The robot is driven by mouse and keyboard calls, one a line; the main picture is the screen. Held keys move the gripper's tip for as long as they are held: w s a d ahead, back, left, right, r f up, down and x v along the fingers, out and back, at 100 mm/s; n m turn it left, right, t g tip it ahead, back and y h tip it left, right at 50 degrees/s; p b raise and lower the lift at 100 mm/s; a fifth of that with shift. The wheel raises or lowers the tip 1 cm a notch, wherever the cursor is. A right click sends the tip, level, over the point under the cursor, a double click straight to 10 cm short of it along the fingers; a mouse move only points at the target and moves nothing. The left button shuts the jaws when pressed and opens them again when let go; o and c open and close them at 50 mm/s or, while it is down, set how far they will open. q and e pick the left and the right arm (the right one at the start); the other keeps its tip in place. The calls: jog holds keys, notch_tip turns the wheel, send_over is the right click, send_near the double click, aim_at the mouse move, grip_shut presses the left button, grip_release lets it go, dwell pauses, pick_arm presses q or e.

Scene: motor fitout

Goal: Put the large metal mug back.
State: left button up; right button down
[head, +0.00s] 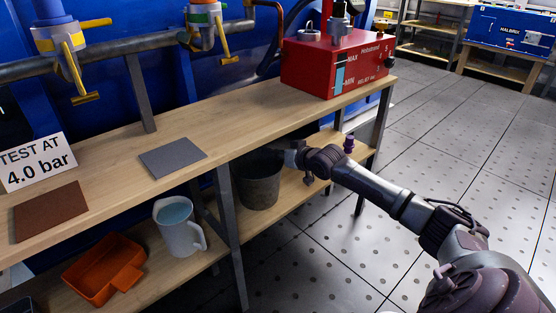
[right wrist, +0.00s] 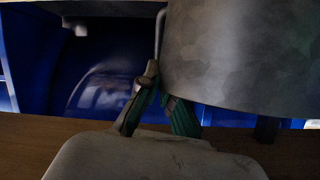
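The large metal mug (head: 259,187), dull grey and bucket-like, is upright under the workbench top at the lower shelf, its upper part hidden by the bench edge. In the right wrist view the mug (right wrist: 245,50) fills the upper right, with a thin handle (right wrist: 158,38) at its left side. A strip of blue shows beneath its lower edge, so it appears raised off the wood. My right gripper (head: 284,147) reaches in beside the mug. Its green-padded fingers (right wrist: 160,102) appear closed around the handle. My left gripper is out of view.
The lower shelf (head: 186,263) also holds a light jug (head: 179,228) and an orange tray (head: 104,270). A bench leg (head: 231,235) stands between jug and mug. On the bench top are a grey mat (head: 172,158), a brown mat (head: 50,211) and a red machine (head: 335,66).

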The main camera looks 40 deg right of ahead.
jog(key=c, duration=1.7)
grip_release()
jog(key=shift+f, duration=0.15)
jog(key=o, duration=0.4)
